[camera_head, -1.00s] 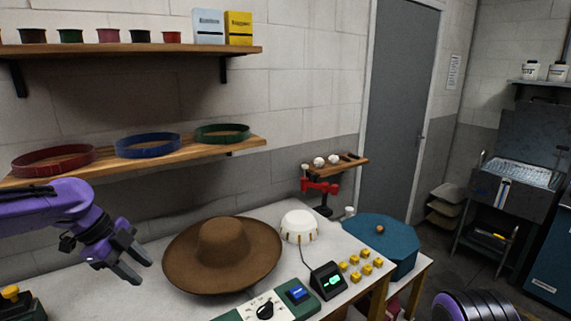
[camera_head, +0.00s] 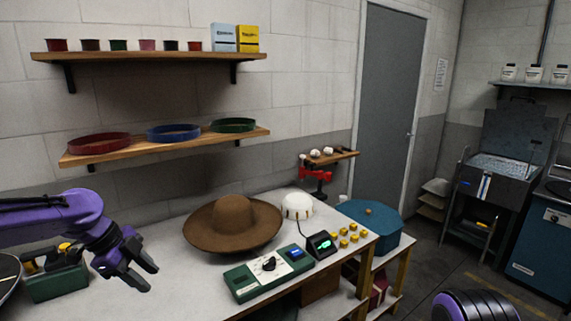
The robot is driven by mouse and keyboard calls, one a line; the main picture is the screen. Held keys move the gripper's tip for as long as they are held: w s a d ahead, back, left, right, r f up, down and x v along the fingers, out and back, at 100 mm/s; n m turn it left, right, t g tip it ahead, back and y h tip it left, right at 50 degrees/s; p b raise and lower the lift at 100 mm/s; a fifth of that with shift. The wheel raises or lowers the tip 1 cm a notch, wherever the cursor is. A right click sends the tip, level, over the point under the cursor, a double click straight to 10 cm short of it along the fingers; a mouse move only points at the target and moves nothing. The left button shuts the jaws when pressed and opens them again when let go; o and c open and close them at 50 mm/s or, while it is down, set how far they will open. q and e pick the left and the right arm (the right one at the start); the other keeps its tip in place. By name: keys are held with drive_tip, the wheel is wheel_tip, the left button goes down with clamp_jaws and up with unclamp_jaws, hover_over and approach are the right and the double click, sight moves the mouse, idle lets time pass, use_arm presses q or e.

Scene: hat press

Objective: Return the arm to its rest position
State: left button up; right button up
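My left arm is purple and comes in from the left. Its dark gripper (camera_head: 141,272) hangs over the left part of the white table (camera_head: 185,285). The two fingers are apart with nothing between them. A brown wide-brimmed hat (camera_head: 234,222) sits on the table to the right of the gripper, apart from it. Of my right arm only a purple and black part shows at the bottom right edge; its gripper is out of the picture.
A green control box (camera_head: 268,275) and a small display (camera_head: 322,246) stand at the table's front. A white dome (camera_head: 297,205), yellow blocks (camera_head: 343,231) and a blue lidded box (camera_head: 372,220) lie rightward. Shelves hang above.

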use_arm(q)
drive_tip(key=s+d+f+n+y+b, duration=0.1)
drive_tip(key=s+d+f+n+b, duration=0.3)
drive_tip(key=f, duration=0.8)
drive_tip(key=s+f+n+y, duration=0.15)
drive_tip(key=f+n, duration=0.35)
drive_tip(key=f, duration=0.7)
drive_tip(key=s+d+f+n+y+b, duration=0.15)
drive_tip(key=s+f+n, duration=0.3)
drive_tip(key=f, duration=0.75)
drive_tip(key=s+a+f+n+y+b, duration=0.1)
drive_tip(key=s+f+n, duration=0.2)
drive_tip(key=s, duration=0.4)
drive_tip(key=s+a+f+n+y+b, duration=0.1)
drive_tip(key=s+a+f+n, duration=0.1)
drive_tip(key=s, duration=0.6)
drive_tip(key=s+a+f+n+t+y+b, duration=0.1)
drive_tip(key=s+f+n+y+b, duration=0.1)
drive_tip(key=s+f+n, duration=0.2)
drive_tip(key=s+n, duration=0.2)
drive_tip(key=s, duration=0.1)
drive_tip(key=shift+s+a+f, duration=0.2)
drive_tip(key=shift+f, duration=0.15)
use_arm(e)
wheel_tip(320, 180, down, 10)
drive_tip(key=shift+w, duration=0.4)
use_arm(q)
drive_tip(key=shift+n, duration=0.25)
